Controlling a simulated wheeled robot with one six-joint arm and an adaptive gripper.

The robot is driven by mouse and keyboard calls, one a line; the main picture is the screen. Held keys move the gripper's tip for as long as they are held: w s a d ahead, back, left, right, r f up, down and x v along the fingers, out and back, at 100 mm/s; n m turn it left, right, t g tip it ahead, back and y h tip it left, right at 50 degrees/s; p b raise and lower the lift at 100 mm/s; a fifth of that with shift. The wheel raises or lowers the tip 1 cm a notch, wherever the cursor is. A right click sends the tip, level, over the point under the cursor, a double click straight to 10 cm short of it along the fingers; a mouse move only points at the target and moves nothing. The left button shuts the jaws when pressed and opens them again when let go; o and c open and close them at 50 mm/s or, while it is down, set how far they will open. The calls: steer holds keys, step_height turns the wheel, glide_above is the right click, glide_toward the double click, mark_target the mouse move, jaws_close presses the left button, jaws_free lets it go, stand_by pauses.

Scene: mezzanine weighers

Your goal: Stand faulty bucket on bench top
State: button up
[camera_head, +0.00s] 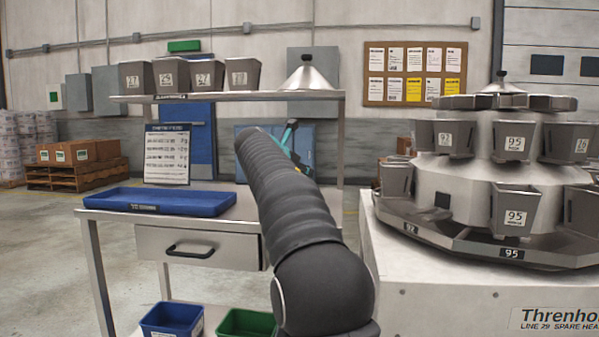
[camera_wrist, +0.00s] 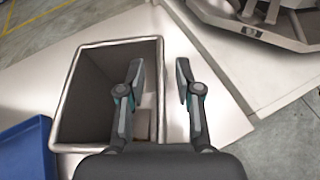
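The grey open-topped bucket (camera_wrist: 92,88) shows in the wrist view from above, upright, with its mouth towards the camera. It appears to stand on the pale bench top (camera_head: 110,212), beside the blue tray. My gripper (camera_wrist: 159,76) straddles the bucket's right wall, one finger inside the mouth and one outside. There is a visible gap between both fingers and the rim, so the gripper looks open. In the head view my arm hides the bucket, and only a small part of the gripper shows. No fault mark on the bucket is visible.
The blue tray (camera_head: 170,201) lies on the bench's left part, with a notice (camera_head: 167,152) behind it. Several numbered buckets (camera_head: 195,75) and a steel cone (camera_head: 306,76) stand on the shelf (camera_head: 230,97) above. The weigher (camera_head: 455,195) with its hoppers stands close on the right.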

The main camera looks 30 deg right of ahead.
steer(key=v, duration=1.2)
steer(key=shift+r, duration=0.15)
steer(key=s+a+f+m+y, duration=0.3)
steer(key=s+f+m, duration=0.5)
steer(key=s+f, duration=0.3)
steer(key=s+a+f+m+g+y, duration=0.1)
steer(key=s+a+f+m+y, duration=0.3)
steer(key=s+f, duration=0.7)
steer(key=s+a+f+m+g+y, duration=0.1)
steer(key=s+a+f+m+y, duration=0.3)
steer(key=s+a+f+m, duration=0.3)
steer(key=s+f+m, duration=0.4)
steer(key=s, duration=0.5)
steer(key=shift+f+m, duration=0.4)
